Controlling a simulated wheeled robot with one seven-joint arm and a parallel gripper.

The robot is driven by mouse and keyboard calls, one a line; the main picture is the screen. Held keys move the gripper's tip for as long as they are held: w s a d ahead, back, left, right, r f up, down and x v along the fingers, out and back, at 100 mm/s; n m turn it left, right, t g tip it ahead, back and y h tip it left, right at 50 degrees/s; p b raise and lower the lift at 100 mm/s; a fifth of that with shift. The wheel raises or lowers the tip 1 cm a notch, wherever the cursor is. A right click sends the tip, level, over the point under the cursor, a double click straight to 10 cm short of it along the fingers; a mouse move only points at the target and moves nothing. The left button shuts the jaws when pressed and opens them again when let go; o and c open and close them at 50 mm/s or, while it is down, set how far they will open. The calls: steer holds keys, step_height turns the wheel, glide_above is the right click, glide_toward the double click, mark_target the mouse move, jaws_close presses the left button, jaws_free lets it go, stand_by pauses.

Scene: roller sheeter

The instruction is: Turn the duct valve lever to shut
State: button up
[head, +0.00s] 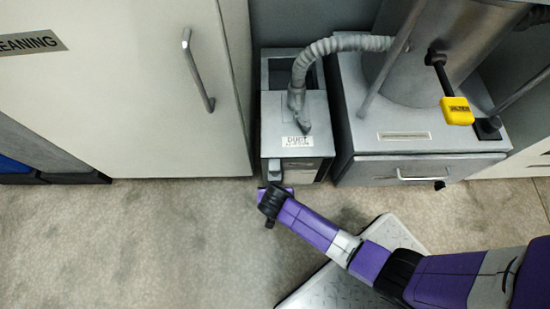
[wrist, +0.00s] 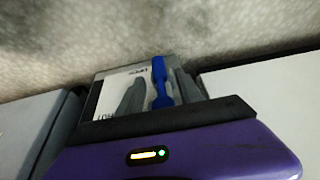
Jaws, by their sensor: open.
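The duct valve lever appears to be the blue lever (wrist: 159,72) in the wrist view, in front of a pale labelled plate (wrist: 134,73). My gripper (wrist: 161,82) is open, with one grey finger on each side of the blue lever. I cannot tell whether either finger touches it. In the head view my gripper (head: 273,190) is at the lower front of a grey box labelled DUCT (head: 318,118). The blue lever does not show in the head view. The small writing on the plate is too blurred to read.
A tall white cabinet (head: 130,90) stands left of the box. To the right, a grey unit (head: 430,143) carries a metal cylinder and a black arm with a yellow handle (head: 457,110). A ribbed hose (head: 340,45) meets the box top. Carpet (head: 130,240) is clear at left.

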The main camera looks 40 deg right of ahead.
steer(key=shift+b+x, duration=0.45)
steer(key=shift+x, duration=0.85)
jaws_close()
stand_by(0.5)
